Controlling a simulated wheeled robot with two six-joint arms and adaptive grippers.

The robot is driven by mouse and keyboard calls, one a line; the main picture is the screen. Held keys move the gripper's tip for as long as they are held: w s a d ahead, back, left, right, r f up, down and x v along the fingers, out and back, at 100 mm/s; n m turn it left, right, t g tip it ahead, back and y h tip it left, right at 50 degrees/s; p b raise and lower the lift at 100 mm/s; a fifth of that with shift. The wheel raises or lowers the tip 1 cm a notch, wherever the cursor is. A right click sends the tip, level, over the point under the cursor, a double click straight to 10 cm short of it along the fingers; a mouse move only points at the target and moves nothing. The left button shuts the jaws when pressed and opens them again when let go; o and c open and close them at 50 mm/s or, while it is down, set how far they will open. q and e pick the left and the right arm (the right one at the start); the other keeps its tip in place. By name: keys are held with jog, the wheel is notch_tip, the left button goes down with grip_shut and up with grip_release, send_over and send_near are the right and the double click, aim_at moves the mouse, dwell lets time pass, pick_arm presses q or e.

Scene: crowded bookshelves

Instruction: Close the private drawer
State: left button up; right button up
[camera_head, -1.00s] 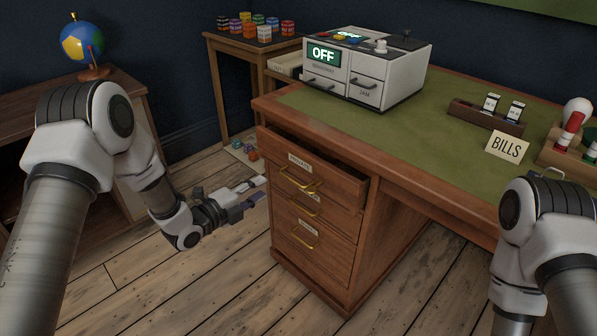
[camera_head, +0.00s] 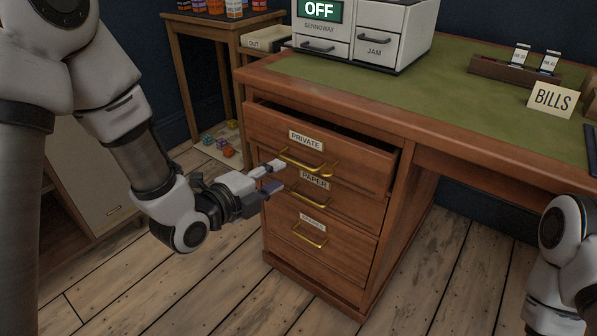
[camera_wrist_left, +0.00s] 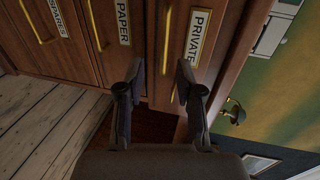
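The private drawer (camera_head: 350,158) is the top drawer of the wooden desk and stands partly pulled out, with a dark gap along its top. Its label reads PRIVATE, and a brass handle (camera_head: 308,164) hangs on its front. My left gripper (camera_head: 275,178) is open and empty in front of the drawer stack, with its fingertips close to the left part of the private drawer's front. In the left wrist view, the two spread fingers (camera_wrist_left: 160,82) point at the drawer fronts, near the PAPER and PRIVATE (camera_wrist_left: 197,38) labels. I cannot tell whether they touch. My right gripper is out of view.
The paper drawer (camera_head: 350,205) and the bottom drawer (camera_head: 335,255) below look shut. On the green desktop (camera_head: 440,80) stand a white machine reading OFF (camera_head: 390,35), a rack (camera_head: 515,75) and a BILLS card (camera_head: 552,97). A side table (camera_head: 215,30) stands behind left.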

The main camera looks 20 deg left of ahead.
aim_at(294, 164)
pick_arm(q)
jog(key=x, duration=0.2)
jog(key=b+x, duration=0.1)
jog(key=x, duration=0.2)
jog(key=b+x, duration=0.1)
jog(key=x, duration=0.2)
jog(key=shift+r, duration=0.3)
grip_shut()
